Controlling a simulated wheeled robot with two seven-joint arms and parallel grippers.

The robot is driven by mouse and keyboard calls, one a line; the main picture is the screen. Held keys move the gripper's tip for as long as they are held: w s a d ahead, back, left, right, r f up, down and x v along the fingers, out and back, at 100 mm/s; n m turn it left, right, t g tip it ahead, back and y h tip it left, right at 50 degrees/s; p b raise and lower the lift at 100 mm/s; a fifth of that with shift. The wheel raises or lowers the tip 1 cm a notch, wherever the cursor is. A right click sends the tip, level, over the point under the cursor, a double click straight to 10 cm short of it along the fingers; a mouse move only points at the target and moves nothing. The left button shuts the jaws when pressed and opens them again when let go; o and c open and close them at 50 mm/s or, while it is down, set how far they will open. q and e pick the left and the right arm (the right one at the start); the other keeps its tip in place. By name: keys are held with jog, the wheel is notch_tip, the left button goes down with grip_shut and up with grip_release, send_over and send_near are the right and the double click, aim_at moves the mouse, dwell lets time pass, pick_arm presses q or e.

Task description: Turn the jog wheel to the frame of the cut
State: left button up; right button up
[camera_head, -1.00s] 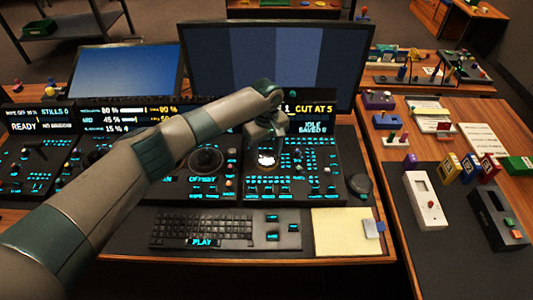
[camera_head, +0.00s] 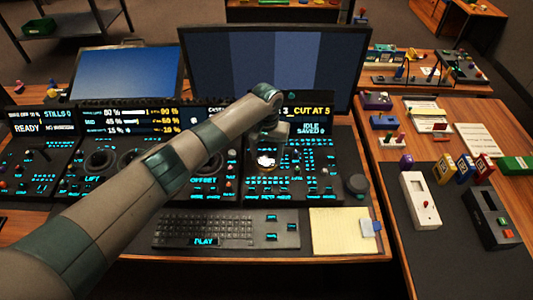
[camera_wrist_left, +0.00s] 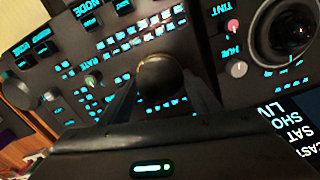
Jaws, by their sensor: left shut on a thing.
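The jog wheel (camera_wrist_left: 160,78) shows in the left wrist view as a dark, round-topped knob between my two fingers. My left gripper (camera_wrist_left: 158,92) is shut on it, reaching down to the right part of the lit control panel. In the head view my left gripper (camera_head: 267,160) hides the wheel, and a bright white patch shows at the hand. The panel's display (camera_head: 308,110) reads "CUT AT 5" in yellow with a "3" to its left; the start of that line is hidden by my arm. Below it stand "IDLE" and "SAVED 0". My right gripper is not in view.
Trackballs (camera_head: 99,161) lie left of my arm. A keyboard (camera_head: 205,230) and yellow notepad (camera_head: 340,232) lie in front. A big monitor (camera_head: 275,65) stands behind. The right table holds several small devices.

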pick_arm(q)
jog(key=m, duration=0.2)
jog(key=shift+r+m, duration=0.1)
jog(key=shift+m, duration=0.3)
jog(key=m, duration=0.4)
jog(key=shift+d+m+p, duration=0.1)
jog(key=shift+m+p, duration=0.2)
jog(key=shift+p, duration=0.05)
jog(key=m, duration=0.3)
jog(key=shift+m, duration=0.3)
jog(key=shift+s+d+m, duration=0.1)
jog(key=shift+m, duration=1.5)
jog(key=o, duration=1)
jog(key=shift+o, duration=0.2)
